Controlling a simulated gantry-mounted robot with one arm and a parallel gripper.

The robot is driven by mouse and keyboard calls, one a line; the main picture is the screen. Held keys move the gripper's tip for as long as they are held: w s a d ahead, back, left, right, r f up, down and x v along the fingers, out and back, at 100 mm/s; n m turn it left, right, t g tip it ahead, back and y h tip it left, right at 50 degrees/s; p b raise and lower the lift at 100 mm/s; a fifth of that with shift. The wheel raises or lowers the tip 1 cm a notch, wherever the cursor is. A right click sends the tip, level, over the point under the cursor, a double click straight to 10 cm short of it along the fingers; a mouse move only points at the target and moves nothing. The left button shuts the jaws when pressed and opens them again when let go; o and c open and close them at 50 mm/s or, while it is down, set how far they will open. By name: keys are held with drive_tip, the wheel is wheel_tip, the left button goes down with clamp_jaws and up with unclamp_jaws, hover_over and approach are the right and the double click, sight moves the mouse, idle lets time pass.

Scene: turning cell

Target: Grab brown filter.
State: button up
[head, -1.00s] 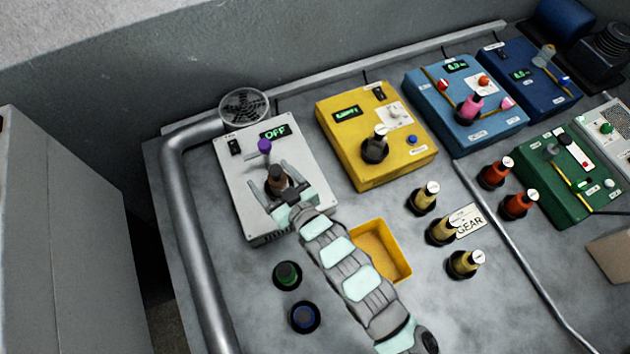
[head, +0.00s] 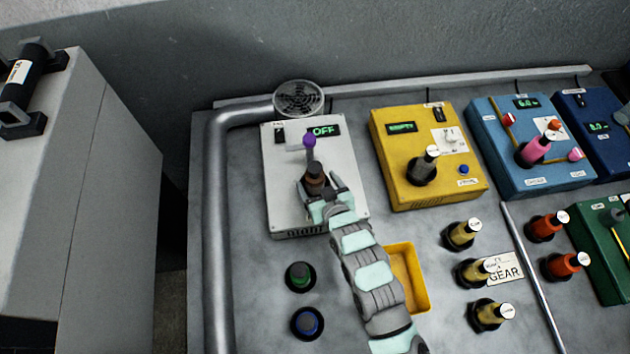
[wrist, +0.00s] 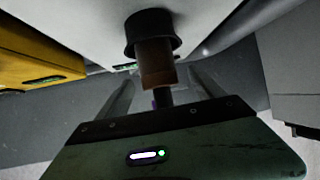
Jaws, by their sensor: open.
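The brown filter (head: 315,176) stands in a dark holder on the white box with the "OFF" display (head: 282,217). In the wrist view the brown filter (wrist: 156,66) shows with its black holder (wrist: 152,28), apparently inverted. My gripper (head: 321,190) is open at the filter. In the head view its fingers lie at the filter's near side and partly hide its lower part. In the wrist view the fingers of my gripper (wrist: 160,92) lie left and right of the filter, with gaps on both sides. I cannot tell whether either finger touches it.
A purple-topped lever (head: 309,144) stands just behind the filter. A yellow box (head: 400,160) is to the right, and a yellow bin (head: 418,285) lies beside my arm. A pipe (head: 216,240) runs along the left.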

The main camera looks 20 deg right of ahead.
sight(317, 181)
drive_tip(key=x, duration=0.3)
drive_tip(key=shift+w+r, duration=0.1)
drive_tip(key=shift+w, duration=0.1)
drive_tip(key=shift+d, duration=0.1)
clamp_jaws()
idle(0.6)
drive_tip(key=shift+r, duration=0.1)
